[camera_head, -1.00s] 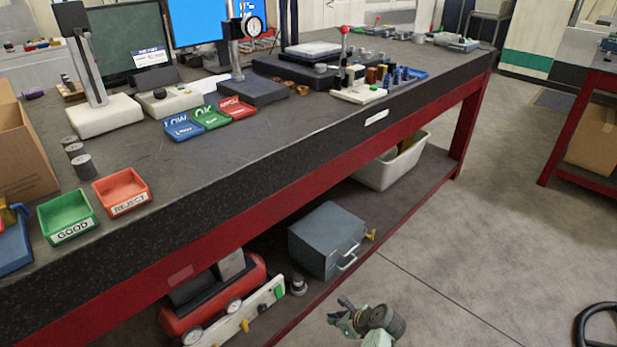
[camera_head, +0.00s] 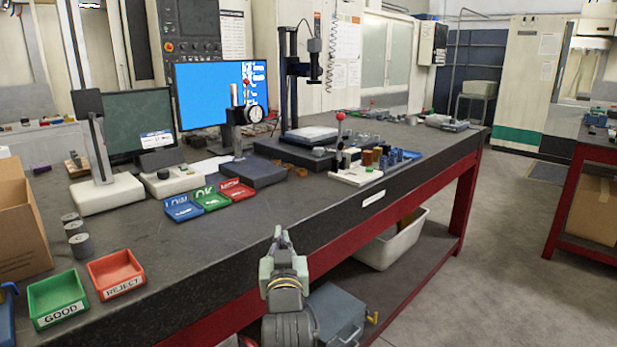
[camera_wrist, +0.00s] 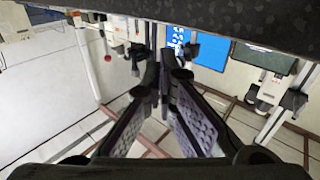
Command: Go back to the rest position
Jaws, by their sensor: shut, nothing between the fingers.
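My gripper (camera_head: 279,240) is raised in front of the bench's near edge in the head view, pointing up. It is empty and stands apart from everything on the bench. In the wrist view my gripper's two fingers (camera_wrist: 165,75) come together at their tips with nothing held there. The dark bench (camera_head: 200,244) lies behind and to the left of my gripper. The wrist picture looks upside down, with a dark bench edge (camera_wrist: 190,12) along its top.
A green GOOD tray (camera_head: 57,297) and a red REJECT tray (camera_head: 116,274) sit near the front edge. A dial gauge stand (camera_head: 238,130) stands farther back. A grey metal box (camera_head: 338,312) is below, beside my gripper. Open floor (camera_head: 480,270) lies to the right.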

